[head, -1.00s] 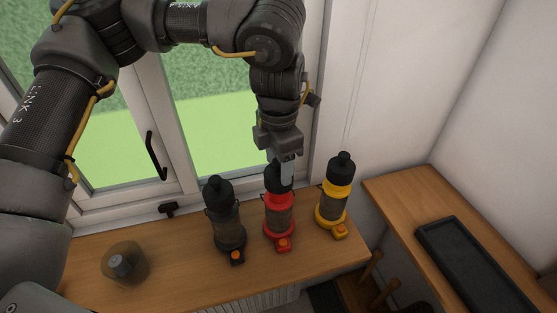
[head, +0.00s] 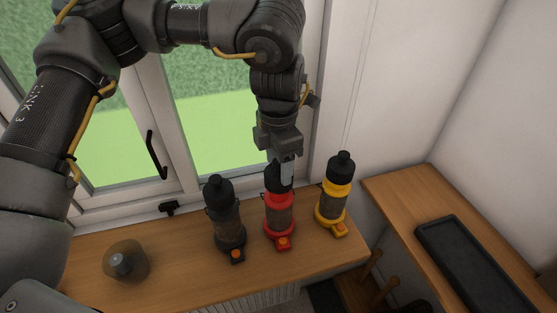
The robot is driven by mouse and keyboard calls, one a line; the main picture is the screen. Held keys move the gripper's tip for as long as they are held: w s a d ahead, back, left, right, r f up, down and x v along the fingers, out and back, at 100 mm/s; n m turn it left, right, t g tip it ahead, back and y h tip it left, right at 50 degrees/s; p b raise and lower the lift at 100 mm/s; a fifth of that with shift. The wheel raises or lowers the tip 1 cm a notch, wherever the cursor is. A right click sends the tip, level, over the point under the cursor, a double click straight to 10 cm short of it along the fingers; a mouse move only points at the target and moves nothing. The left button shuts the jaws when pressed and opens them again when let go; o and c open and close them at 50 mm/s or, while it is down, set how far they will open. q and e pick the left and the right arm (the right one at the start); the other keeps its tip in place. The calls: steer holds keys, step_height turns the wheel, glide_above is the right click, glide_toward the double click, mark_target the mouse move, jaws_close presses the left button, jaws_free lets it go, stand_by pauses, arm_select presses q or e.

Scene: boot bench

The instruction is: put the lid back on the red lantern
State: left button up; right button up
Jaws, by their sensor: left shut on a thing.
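The red lantern (head: 279,215) stands upright on the wooden bench, between a black lantern (head: 228,222) and a yellow lantern (head: 334,203). A black lid (head: 273,178) is at the top of the red lantern. My left gripper (head: 285,175) points down from above and is shut on this lid. The lid appears to touch the lantern's top, but the fingers hide part of it and I cannot tell whether it is fully seated. My right gripper is not in view.
The black and yellow lanterns stand close on either side, both with black lids. A smoky translucent dome-like object (head: 126,262) sits at the left of the bench (head: 180,270). A window (head: 215,120) is behind. A dark tray (head: 470,262) lies on a side counter at right.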

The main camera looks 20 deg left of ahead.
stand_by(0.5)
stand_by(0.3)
arm_select(q)
steer(key=o, duration=1.1)
steer(key=shift+o, duration=0.3)
steer(key=o, duration=0.4)
steer(key=shift+c, duration=0.2)
steer(key=shift+r+p, duration=3.3)
steer(key=shift+r, duration=0.2)
